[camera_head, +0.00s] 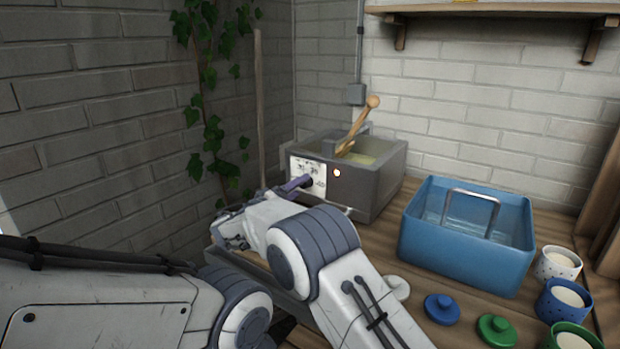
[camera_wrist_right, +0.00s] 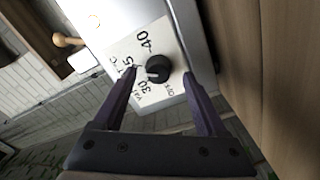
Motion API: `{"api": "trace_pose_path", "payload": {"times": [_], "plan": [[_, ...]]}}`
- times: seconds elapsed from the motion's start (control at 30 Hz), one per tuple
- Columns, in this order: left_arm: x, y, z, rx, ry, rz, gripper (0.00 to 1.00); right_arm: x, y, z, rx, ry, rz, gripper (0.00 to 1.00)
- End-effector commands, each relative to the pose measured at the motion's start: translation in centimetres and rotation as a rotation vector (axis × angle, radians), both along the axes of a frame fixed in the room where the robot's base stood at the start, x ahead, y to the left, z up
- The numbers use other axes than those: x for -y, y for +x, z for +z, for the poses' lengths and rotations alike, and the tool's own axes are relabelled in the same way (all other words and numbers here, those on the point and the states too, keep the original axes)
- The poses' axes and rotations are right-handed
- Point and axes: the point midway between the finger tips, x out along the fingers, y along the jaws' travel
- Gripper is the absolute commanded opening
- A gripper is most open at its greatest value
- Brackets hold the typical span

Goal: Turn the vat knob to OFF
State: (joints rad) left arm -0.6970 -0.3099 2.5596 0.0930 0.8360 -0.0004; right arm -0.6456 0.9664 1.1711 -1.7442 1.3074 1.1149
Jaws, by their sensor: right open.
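The vat (camera_head: 375,185) is a grey box with pale yellow contents, standing on the bench against the wall. Its white dial plate (camera_head: 297,164) faces my right arm. In the right wrist view the black round knob (camera_wrist_right: 160,66) sits on the plate, with printed numbers such as 40 and 30 around it and OFF at the lower right. A pale mark shows on the knob's left side, near the 30. My right gripper (camera_wrist_right: 158,76) is open, its purple fingers on either side of the knob; I cannot tell if they touch it. It also shows in the head view (camera_head: 296,184). My left gripper is out of view.
A small lamp (camera_head: 336,173) glows on the vat. A wooden paddle (camera_head: 355,130) leans in it. A blue tub (camera_head: 465,252) with a metal handle stands to the right. Blue (camera_head: 441,309) and green (camera_head: 496,331) lids and several cups lie at the front right.

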Motion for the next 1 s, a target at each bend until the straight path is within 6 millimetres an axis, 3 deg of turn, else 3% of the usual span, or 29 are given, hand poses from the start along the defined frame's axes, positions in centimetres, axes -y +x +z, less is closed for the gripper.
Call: {"api": "trace_pose_path", "payload": {"times": [0.43, 0.47, 0.63, 1.0], "plan": [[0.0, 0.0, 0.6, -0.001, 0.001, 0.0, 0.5, 2.6, 0.5, 0.0, -0.001, 0.0, -0.019, 0.74], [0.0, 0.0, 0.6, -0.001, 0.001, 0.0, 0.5, 2.7, 0.5, 0.0, -0.001, -0.001, -0.021, 0.67], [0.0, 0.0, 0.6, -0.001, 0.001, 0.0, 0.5, 2.8, 0.5, 0.0, -0.001, 0.0, -0.021, 0.02], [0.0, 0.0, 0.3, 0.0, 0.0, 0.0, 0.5, 2.6, 0.4, -0.1, -0.03, -0.041, -0.02, 0.0]]}}
